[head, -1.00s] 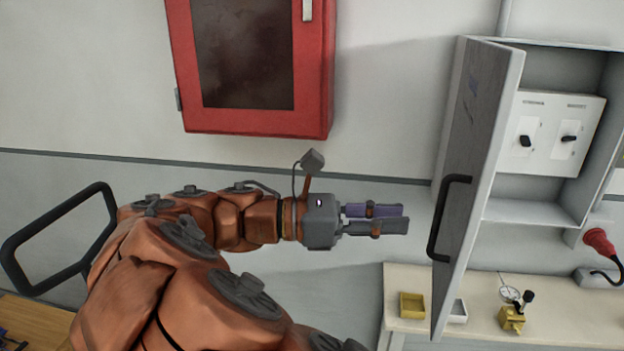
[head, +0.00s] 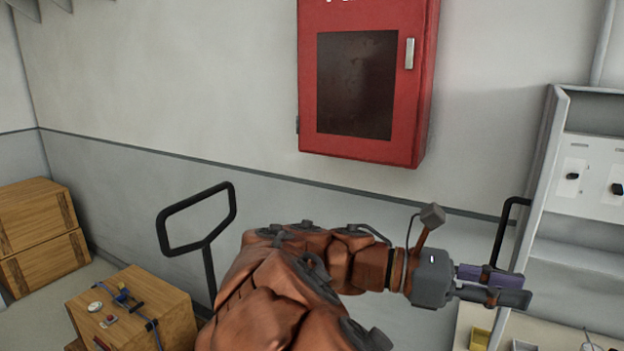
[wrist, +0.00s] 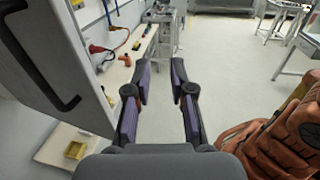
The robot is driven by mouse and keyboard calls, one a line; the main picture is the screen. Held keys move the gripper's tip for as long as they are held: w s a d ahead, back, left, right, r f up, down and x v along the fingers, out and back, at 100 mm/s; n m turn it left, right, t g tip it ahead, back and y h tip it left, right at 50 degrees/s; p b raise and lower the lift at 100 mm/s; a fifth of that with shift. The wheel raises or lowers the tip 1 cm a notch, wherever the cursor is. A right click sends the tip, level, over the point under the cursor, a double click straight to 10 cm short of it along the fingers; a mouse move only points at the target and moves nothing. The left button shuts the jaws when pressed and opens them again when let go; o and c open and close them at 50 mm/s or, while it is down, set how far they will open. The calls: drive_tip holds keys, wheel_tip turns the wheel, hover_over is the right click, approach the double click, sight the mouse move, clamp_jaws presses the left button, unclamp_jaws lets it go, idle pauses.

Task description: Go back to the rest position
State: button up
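My gripper (head: 525,286) is at the lower right in the head view, at the end of my orange arm stretched to the right. It is empty, and its purple-padded fingers stand apart in the wrist view (wrist: 160,85). The door's black handle shows at the left of the wrist view (wrist: 45,85). I cannot tell the exact gap between gripper and door.
A red wall cabinet (head: 425,90) hangs above my arm. A bench (wrist: 60,140) with a yellow bin (wrist: 75,150) lies below the door. Wooden boxes (head: 40,225) stand at the left. Open floor (wrist: 235,75) shows right of the fingers in the wrist view.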

drive_tip(key=s+d+f+m+y, duration=0.5)
drive_tip(key=s+f+m+y, duration=0.35)
drive_tip(key=f, duration=0.55)
drive_tip(key=s+a+f+m+t+y, duration=0.4)
drive_tip(key=a+f+y, duration=0.4)
drive_tip(key=a, duration=0.4)
drive_tip(key=shift+s+f+m, duration=0.55)
drive_tip(key=shift+s+m, duration=0.3)
drive_tip(key=shift+s, duration=0.35)
drive_tip(key=shift+s, duration=0.1)
